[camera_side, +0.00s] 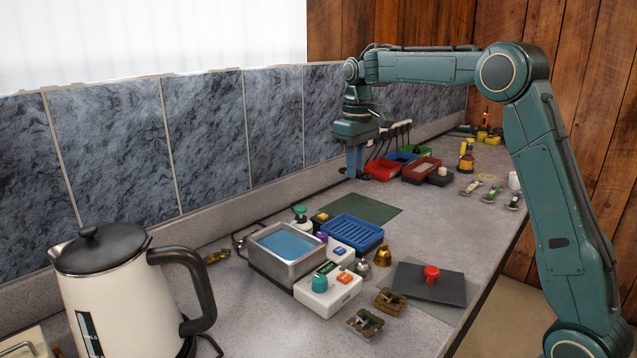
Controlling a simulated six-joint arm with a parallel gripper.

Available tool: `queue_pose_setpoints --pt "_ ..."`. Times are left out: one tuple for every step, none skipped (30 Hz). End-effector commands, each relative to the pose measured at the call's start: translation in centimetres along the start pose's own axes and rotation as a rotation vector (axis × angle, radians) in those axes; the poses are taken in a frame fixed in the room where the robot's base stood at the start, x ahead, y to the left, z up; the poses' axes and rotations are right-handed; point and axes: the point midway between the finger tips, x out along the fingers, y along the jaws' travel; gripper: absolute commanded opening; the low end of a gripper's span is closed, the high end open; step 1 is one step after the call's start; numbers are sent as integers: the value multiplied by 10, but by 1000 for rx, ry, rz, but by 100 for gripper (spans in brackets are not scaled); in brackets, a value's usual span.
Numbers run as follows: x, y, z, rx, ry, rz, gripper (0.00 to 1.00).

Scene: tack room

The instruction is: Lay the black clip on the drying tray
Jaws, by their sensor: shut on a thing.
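My gripper (355,174) points down at the back of the counter, by the left side of the red bin. Its fingers are shut on a small dark thing, mostly hidden at the fingertips; it is too small here to tell whether it is the black clip. The drying tray appears to be the blue ribbed tray (351,231) in the middle of the counter, nearer the camera than my gripper. No object shows lying on its ribs.
A green mat (359,208) lies between my gripper and the blue tray. A metal basin of blue liquid (287,243) and a white box with a teal knob (328,290) stand beside the tray. A kettle (125,285) stands front left. Several bins (421,169) stand behind.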

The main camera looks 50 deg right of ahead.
Motion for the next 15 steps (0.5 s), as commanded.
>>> queue_pose_setpoints --pt "10 0 1 0 -4 -1 0" --pt "16 0 1 0 -3 -1 0" --pt "24 0 1 0 -3 -1 0" --pt "29 0 1 0 -4 -1 0" --pt "35 0 1 0 -3 -1 0" --pt "43 0 1 0 -4 -1 0" --pt "49 0 0 0 -4 -1 0" --pt "54 0 1 0 -4 -1 0" --pt "62 0 1 0 -4 -1 0" --pt "67 0 1 0 -3 -1 0" --pt "72 0 0 0 -3 -1 0" --pt "79 0 0 0 -3 -1 0" --pt "84 0 1 0 -3 -1 0" --pt "88 0 0 0 -2 -1 0" --pt "92 0 1 0 -2 -1 0"
